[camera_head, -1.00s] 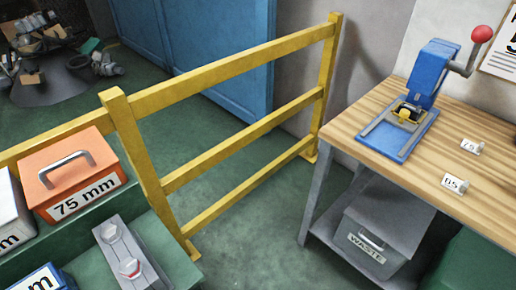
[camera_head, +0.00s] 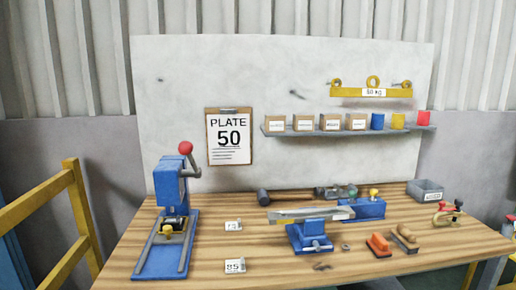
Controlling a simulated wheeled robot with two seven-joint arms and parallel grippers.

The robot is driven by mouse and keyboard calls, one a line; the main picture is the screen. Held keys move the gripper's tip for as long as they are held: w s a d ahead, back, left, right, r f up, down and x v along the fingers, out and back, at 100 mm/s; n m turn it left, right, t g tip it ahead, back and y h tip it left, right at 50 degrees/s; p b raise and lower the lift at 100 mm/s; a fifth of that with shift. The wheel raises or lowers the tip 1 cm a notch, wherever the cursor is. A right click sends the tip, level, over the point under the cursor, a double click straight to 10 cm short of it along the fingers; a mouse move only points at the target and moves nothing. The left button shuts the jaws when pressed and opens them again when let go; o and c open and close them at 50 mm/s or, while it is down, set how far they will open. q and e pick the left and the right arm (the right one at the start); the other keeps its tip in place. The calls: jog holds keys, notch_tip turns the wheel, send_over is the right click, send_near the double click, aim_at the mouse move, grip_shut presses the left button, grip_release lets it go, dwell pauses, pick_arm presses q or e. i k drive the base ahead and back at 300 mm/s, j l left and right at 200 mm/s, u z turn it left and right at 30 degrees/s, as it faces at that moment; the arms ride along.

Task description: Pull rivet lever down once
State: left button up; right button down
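The blue rivet press (camera_head: 172,222) stands on the left part of the wooden bench. Its lever (camera_head: 189,164) ends in a red ball knob (camera_head: 185,148), which is at the top, so the lever is raised. A yellow and dark piece (camera_head: 168,229) sits low in the press, above its blue base plate. Neither of my grippers shows in this view.
The wooden bench (camera_head: 265,268) holds two small number tags, a hammer (camera_head: 283,197), a blue vise (camera_head: 309,236), an orange block (camera_head: 378,244) and a grey bin (camera_head: 425,191). A "PLATE 50" clipboard (camera_head: 229,137) hangs behind. A yellow railing (camera_head: 42,205) stands left.

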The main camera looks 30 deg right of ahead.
aim_at(185, 147)
jog(key=z, duration=0.45)
jog(key=i+l+u, duration=0.1)
jog(key=i, duration=0.35)
jog(key=i+l+u, duration=0.15)
jog(key=i+l, duration=0.15)
jog(key=i, duration=0.1)
